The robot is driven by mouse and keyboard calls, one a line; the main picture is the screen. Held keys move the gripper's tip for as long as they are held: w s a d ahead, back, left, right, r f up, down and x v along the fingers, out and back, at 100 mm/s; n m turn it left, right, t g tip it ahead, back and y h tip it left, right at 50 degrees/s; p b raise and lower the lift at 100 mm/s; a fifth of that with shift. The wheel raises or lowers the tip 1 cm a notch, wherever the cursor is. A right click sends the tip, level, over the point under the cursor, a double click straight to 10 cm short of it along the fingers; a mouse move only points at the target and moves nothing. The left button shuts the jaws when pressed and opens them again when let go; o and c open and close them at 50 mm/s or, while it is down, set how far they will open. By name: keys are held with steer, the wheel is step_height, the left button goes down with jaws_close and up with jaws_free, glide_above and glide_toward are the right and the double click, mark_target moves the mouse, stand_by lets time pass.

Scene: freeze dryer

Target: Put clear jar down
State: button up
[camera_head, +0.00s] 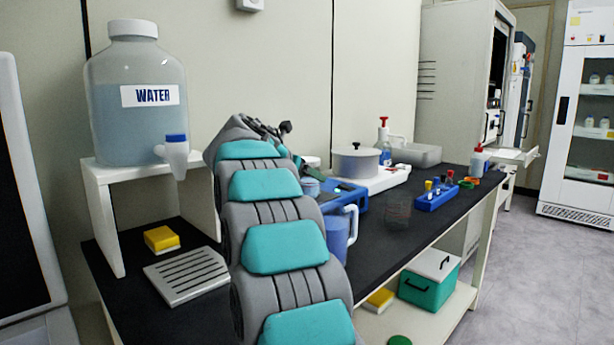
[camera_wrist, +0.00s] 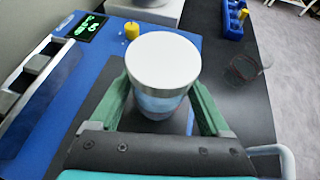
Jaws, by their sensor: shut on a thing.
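The clear jar (camera_wrist: 161,103) has a white lid (camera_wrist: 163,62) and a bluish tint in its body. In the wrist view, the two green fingers of my gripper (camera_wrist: 163,100) are shut on its sides, and it looks upright. It is over or just in front of a blue device (camera_wrist: 52,108) with a lit green display; I cannot tell whether its base touches anything. In the head view, my arm hides most of the gripper, and part of the jar (camera_head: 310,187) shows beside the blue device (camera_head: 347,196).
A blue jug (camera_head: 337,235) stands close to the arm. A round pot (camera_head: 356,164) is behind. The water tank (camera_head: 135,95) is at left.

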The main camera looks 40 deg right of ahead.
steer(key=o, duration=1.5)
steer(key=shift+s+a+r, duration=0.1)
steer(key=shift+a+r, duration=0.1)
steer(key=shift+a, duration=0.05)
steer(key=v, duration=1.1)
steer(key=shift+a, duration=0.2)
